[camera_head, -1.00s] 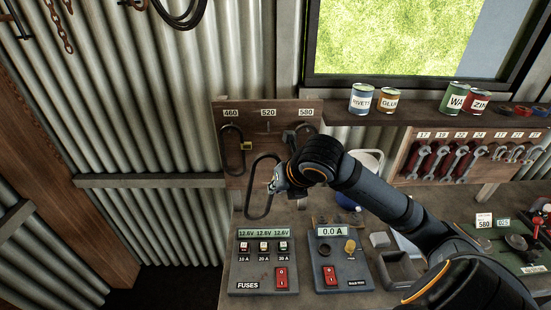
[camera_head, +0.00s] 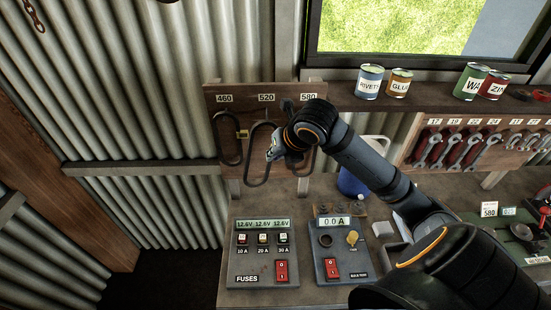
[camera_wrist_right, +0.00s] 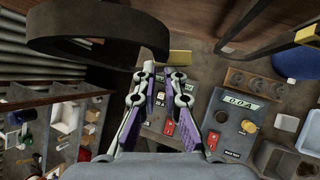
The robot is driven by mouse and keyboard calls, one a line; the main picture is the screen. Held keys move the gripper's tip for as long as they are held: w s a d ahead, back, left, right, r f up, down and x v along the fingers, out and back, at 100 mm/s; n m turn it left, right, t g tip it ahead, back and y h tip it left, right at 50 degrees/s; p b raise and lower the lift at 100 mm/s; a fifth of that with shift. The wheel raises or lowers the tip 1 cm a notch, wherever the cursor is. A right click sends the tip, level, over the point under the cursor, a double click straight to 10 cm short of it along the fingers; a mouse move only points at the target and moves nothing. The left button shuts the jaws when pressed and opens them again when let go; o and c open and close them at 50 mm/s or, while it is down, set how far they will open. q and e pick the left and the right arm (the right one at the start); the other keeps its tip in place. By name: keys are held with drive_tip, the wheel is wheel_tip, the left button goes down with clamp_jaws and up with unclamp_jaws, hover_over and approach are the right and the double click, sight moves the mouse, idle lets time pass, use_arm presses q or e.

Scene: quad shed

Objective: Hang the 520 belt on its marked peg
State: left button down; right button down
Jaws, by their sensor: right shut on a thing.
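The pegboard (camera_head: 222,96) carries the labels 460, 520 and 580. My right gripper (camera_head: 275,151) is shut on the 520 belt (camera_head: 250,165), a dark elongated loop, at the loop's right side. The loop hangs upright in front of the board, its top just below the 520 label (camera_head: 266,98). I cannot tell whether its top is over the peg. In the right wrist view, a broad dark band (camera_wrist_right: 120,40), likely the belt, spans above the fingertips (camera_wrist_right: 161,72). My left gripper is not in view.
Another belt (camera_head: 221,140) hangs under 460, with a yellow tag (camera_head: 242,134) close to the held loop. Below stand the fuse box (camera_head: 262,255) and a meter box (camera_head: 342,255). Cans line the shelf (camera_head: 425,103).

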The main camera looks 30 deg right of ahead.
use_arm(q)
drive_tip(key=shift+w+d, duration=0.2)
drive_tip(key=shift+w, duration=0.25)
use_arm(e)
drive_tip(key=w+d+f, duration=0.1)
drive_tip(key=w+d, duration=0.2)
drive_tip(key=w, duration=0.3)
drive_tip(key=shift+d+f, duration=0.25)
drive_tip(key=shift+d, duration=0.1)
idle(0.4)
drive_tip(key=c, duration=1.4)
unclamp_jaws()
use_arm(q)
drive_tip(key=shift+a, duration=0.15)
use_arm(e)
drive_tip(key=v, duration=0.7)
drive_tip(key=shift+s+r, duration=0.2)
